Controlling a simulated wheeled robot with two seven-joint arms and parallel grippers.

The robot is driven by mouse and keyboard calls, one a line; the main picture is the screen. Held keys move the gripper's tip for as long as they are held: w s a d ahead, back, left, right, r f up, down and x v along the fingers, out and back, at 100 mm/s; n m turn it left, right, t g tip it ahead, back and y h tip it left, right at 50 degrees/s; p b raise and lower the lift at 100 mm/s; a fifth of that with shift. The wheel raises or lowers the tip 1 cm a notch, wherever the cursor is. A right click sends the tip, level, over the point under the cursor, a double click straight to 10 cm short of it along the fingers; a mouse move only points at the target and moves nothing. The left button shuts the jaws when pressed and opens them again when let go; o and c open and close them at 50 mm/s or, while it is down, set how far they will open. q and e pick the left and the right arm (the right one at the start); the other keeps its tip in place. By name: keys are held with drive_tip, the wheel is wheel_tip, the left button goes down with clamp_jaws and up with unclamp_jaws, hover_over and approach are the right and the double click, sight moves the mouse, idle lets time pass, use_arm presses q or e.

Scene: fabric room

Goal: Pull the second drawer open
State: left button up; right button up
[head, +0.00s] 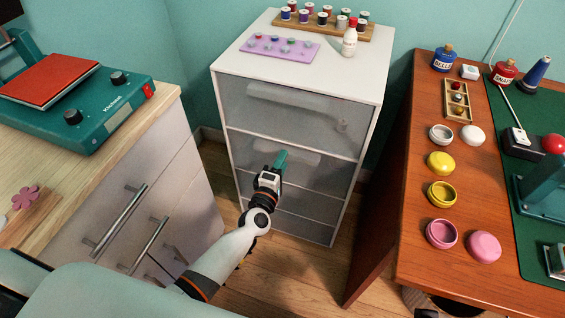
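A white drawer unit (223,103) with grey, see-through drawer fronts stands against the back wall. The second drawer (323,178) is below the top drawer (280,117) and its front looks flush with the unit. The second drawer's pale handle (305,159) is partly hidden by my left gripper (281,160). The gripper's teal fingertips are at the left part of this handle, over it or touching it; I cannot tell which. Whether the fingers are apart or closed is too small to tell. My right gripper is not in view.
Thread spools, a purple tray (280,56) and a white bottle (350,42) stand on the unit. A wooden counter with a teal machine (105,105) is at the left, a wooden table (410,240) at the right. Bare floor shows in front of the unit.

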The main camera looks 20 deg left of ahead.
use_arm(q)
drive_tip(key=shift+w, duration=0.5)
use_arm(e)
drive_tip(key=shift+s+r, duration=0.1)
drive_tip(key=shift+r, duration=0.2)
use_arm(q)
clamp_jaws()
drive_tip(key=shift+s, duration=0.1)
